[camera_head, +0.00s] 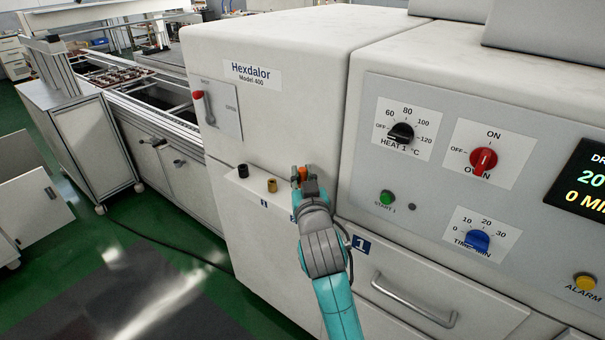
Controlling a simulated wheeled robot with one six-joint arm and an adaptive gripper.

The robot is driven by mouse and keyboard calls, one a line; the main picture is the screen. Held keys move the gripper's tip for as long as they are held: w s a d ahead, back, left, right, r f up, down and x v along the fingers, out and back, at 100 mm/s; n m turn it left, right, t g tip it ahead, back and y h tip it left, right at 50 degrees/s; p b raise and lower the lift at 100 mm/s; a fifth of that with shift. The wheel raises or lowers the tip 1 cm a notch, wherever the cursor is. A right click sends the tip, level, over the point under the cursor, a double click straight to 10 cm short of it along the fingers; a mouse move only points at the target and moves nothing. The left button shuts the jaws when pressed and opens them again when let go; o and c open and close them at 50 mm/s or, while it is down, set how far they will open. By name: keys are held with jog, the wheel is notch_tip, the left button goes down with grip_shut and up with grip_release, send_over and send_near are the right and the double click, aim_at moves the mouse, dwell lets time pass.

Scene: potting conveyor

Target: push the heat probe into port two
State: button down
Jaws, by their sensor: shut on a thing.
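My gripper (304,179) is at the front of the white Hexdalor machine (265,120), at the right end of a small pale ledge. It is shut on a small orange piece, which I take to be the heat probe (303,173); only its top shows between the fingers. The fingers and wrist hide its lower end, so I cannot tell whether it is in a port. Left of my gripper, a black cylinder (243,170) and a brass cylinder (272,185) stand on the ledge. Another blue label (293,218) is partly hidden by my wrist.
A red-knobbed lever (198,95) sits on a plate above the ledge. The control panel (440,180) with dials is to the right, above a drawer handle (413,304). A conveyor bench (150,110) stands at the left. Green floor is open in front of it.

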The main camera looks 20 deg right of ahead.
jog(key=shift+f, duration=1.5)
jog(key=c, duration=1)
grip_release()
jog(key=shift+o, duration=0.2)
jog(key=s+a, duration=0.2)
jog(key=s, duration=1)
